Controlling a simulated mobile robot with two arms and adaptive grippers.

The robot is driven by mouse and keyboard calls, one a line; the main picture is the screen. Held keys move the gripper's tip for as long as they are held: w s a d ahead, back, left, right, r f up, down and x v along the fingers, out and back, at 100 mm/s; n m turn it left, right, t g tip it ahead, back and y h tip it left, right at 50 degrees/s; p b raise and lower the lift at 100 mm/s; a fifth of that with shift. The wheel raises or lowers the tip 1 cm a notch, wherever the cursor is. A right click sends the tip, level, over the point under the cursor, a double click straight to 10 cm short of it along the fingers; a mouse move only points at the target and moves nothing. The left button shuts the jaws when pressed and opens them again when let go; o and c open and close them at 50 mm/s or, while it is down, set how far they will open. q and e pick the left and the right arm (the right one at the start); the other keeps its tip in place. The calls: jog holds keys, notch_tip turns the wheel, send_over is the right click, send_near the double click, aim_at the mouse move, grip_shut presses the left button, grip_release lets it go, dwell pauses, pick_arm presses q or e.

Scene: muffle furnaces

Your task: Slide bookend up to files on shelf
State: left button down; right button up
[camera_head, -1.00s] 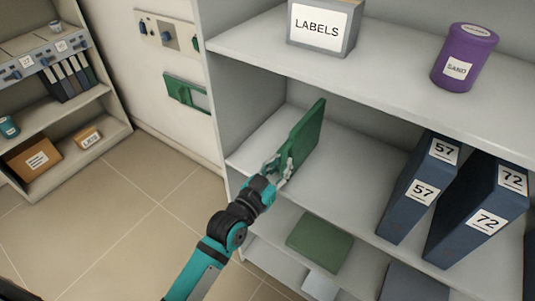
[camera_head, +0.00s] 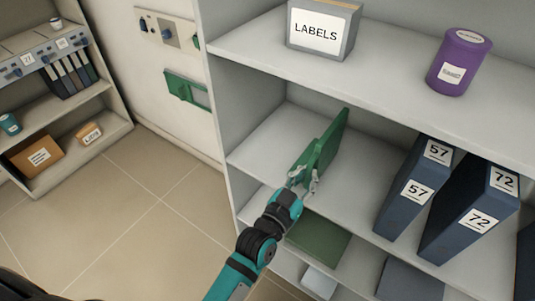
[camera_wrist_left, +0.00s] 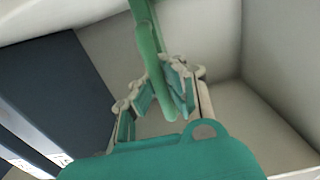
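The green bookend (camera_head: 328,142) stands upright on the middle shelf (camera_head: 268,140), left of the files. My left gripper (camera_head: 303,181) is at its near edge. In the left wrist view the bookend (camera_wrist_left: 152,62) passes between the fingers of the gripper (camera_wrist_left: 160,92), which look closed on it. The nearest file, dark blue and marked 57 (camera_head: 412,195), leans on the shelf to the right, with a clear gap between it and the bookend. A file marked 72 (camera_head: 468,212) stands beyond it. A dark file face (camera_wrist_left: 60,80) fills the left of the wrist view. My right gripper is not in view.
The upper shelf holds a LABELS box (camera_head: 322,28) and a purple canister (camera_head: 459,62). A flat green item (camera_head: 318,240) lies on the lower shelf. Bare shelf lies between bookend and files. Another shelf unit (camera_head: 75,140) stands at the far left.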

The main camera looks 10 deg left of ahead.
pick_arm(q)
jog(key=shift+s+d+f, duration=0.15)
jog(key=shift+f, duration=0.1)
